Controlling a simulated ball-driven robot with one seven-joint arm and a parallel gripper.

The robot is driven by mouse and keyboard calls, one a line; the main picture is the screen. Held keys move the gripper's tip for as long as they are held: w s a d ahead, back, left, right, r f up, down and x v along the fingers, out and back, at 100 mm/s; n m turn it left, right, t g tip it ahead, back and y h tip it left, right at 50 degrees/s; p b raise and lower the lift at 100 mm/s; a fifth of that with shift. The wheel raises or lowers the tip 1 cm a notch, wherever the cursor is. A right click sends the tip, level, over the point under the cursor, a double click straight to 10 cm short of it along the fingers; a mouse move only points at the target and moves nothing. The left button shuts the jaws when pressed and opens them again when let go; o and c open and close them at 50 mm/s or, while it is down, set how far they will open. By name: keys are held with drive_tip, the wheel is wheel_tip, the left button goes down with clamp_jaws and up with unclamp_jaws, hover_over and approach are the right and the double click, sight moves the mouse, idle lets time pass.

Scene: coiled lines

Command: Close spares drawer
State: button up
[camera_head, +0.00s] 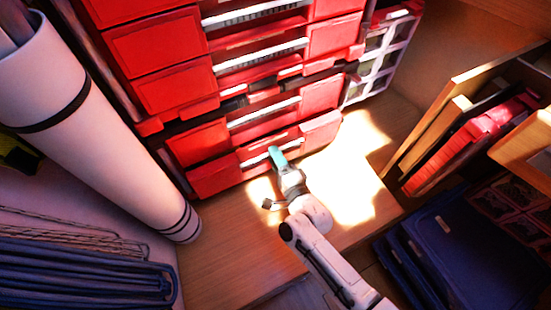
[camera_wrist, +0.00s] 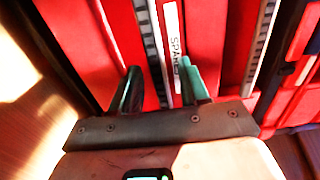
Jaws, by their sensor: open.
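The spares drawer (camera_wrist: 172,40) shows a white label strip reading "SPARE" in the wrist view, with the rest of the word cut off by a finger. In the head view it seems to be the lowest red drawer (camera_head: 215,178) of the cabinet, and its front seems to stand out past the drawer above. My gripper (camera_head: 277,157) is at the middle of that front, its teal fingertips close to it. In the wrist view my gripper (camera_wrist: 162,90) is open, with fingers apart on either side of the label strip. I cannot tell whether they touch the drawer.
More red drawers (camera_head: 170,75) are stacked above. A white tube (camera_head: 75,110) stands at the left, near the cabinet. Blue folded items (camera_head: 80,275) lie at lower left, blue folders (camera_head: 455,250) at lower right. The sunlit wooden surface (camera_head: 345,180) right of my gripper is clear.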

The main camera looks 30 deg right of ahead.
clamp_jaws()
drive_tip(key=shift+r, duration=0.1)
idle(0.3)
